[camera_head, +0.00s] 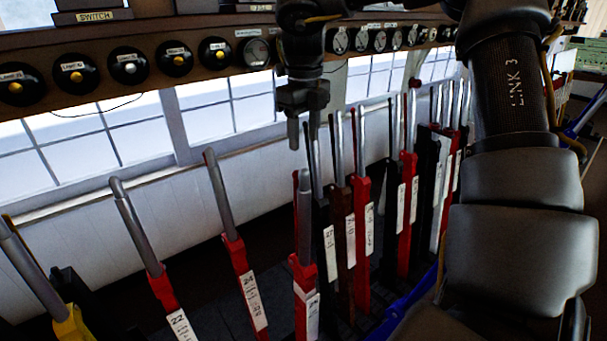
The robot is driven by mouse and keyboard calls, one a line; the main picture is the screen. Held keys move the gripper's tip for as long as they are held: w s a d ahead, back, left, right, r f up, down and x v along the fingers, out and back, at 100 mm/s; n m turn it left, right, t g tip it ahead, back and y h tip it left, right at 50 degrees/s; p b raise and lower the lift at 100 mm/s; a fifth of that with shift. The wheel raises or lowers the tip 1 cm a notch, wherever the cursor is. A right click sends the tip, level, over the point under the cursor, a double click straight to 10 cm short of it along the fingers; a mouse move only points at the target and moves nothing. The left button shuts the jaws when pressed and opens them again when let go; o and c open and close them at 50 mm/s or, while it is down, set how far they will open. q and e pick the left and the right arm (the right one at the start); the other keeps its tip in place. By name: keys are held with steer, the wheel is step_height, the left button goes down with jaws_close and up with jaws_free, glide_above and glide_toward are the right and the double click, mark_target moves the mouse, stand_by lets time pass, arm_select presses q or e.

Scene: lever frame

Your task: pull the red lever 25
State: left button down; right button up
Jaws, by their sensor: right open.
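A red lever (304,276) with a bare metal handle stands just right of the red lever marked 24 (246,271). Its white label is too blurred to read, so I cannot confirm that it is 25. My right gripper (303,133) points down above the top of its handle, apart from it and in front of the window. The gripper is open and empty. Its fingers overlap the tops of darker levers behind in the picture. My left gripper is not in view.
A red lever marked 22 (160,287) and a yellow lever (70,322) stand to the left. Several red, black and brown levers crowd close on the right, with a blue lever (410,304) leaning low. A wooden shelf with round dials (128,68) runs above.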

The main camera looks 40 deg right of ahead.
mark_target(304, 169)
steer(key=shift+d+f, duration=0.1)
steer(key=shift+f, duration=0.3)
step_height(304, 169, down, 10)
steer(key=shift+p, duration=0.85)
jaws_close()
